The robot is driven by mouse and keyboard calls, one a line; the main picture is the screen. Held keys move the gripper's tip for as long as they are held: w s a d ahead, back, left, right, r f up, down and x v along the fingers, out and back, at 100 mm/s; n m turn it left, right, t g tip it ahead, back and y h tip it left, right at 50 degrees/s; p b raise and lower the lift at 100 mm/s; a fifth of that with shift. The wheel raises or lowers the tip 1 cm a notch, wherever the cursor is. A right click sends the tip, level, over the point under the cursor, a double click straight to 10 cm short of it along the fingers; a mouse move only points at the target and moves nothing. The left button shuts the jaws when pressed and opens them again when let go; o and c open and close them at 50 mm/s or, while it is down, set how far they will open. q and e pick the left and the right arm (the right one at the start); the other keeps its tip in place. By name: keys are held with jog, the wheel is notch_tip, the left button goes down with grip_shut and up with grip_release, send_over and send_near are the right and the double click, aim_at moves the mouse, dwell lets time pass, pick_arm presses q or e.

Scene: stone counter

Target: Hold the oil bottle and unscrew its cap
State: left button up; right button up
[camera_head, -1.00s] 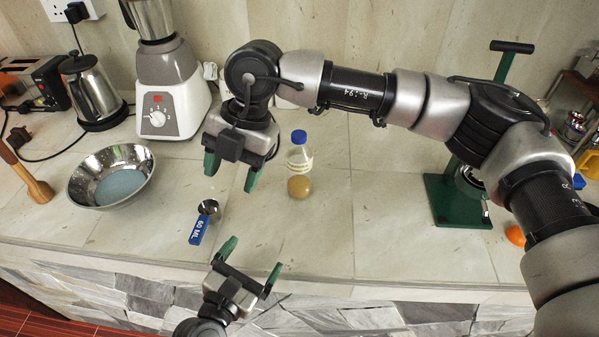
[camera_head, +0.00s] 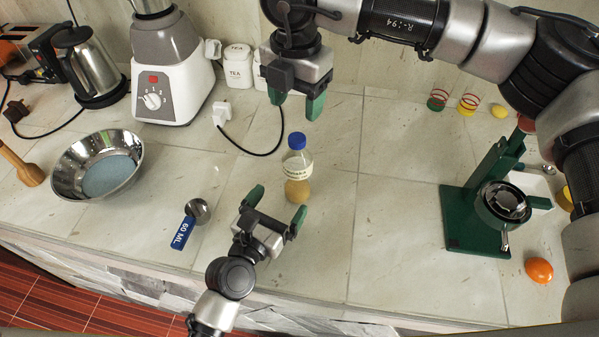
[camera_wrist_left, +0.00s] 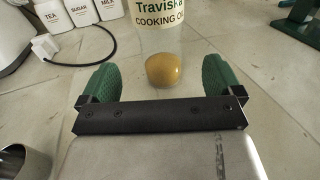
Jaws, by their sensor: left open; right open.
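The oil bottle (camera_head: 298,186) stands upright on the counter, clear with a pale label, yellowish oil in its lower part and a blue cap (camera_head: 297,141) on top. In the left wrist view its label and oil (camera_wrist_left: 164,71) show ahead of the fingers; its cap is out of frame. My left gripper (camera_head: 276,206) is open, its green fingers just in front of the bottle at its lower part, with nothing held. My right gripper (camera_head: 296,104) is open and empty above and behind the cap, apart from it.
A blue-handled measuring cup (camera_head: 186,230) lies left of my left gripper. A metal bowl (camera_head: 68,176) and a blender (camera_head: 170,95) stand further left. A green press (camera_head: 468,215) and an orange (camera_head: 539,270) are at right. The counter between bottle and press is clear.

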aim_at(290, 187)
pick_arm(q)
jog(key=x, duration=0.7)
jog(key=shift+w+f, duration=0.1)
pick_arm(e)
jog(key=shift+w+d+f, duration=0.1)
jog(key=shift+w, duration=0.05)
pick_arm(q)
jog(key=shift+w+d, duration=0.2)
jog(key=shift+w, duration=0.15)
